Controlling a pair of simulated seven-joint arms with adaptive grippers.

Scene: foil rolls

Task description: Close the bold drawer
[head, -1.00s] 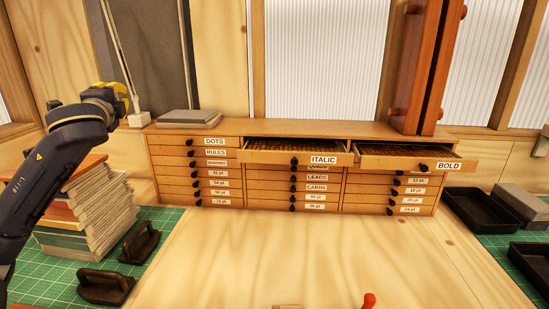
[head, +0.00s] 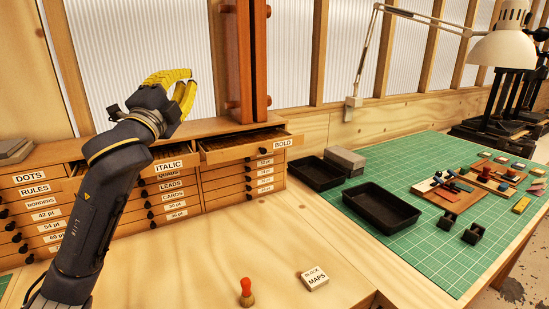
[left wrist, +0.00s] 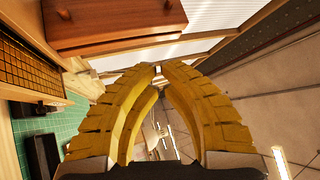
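The bold drawer (head: 240,151) is the top drawer of the cabinet's right column. It is pulled out, with a white BOLD label and a dark knob on its front. The italic drawer (head: 190,162) to its left is also pulled out, partly hidden by my left arm. My left gripper (head: 189,80), with yellow fingers, is raised above the cabinet, apart from both drawers. An open compartmented drawer (left wrist: 22,65) shows at that view's left edge; I cannot tell which one. My right gripper is not in view.
An upright reddish wooden frame (head: 247,60) stands on the cabinet behind the bold drawer. Black trays (head: 382,208) lie on the green mat (head: 430,160) at right. A red-handled tool (head: 246,290) and a labelled block (head: 314,280) are on the bench; the wood before the drawers is clear.

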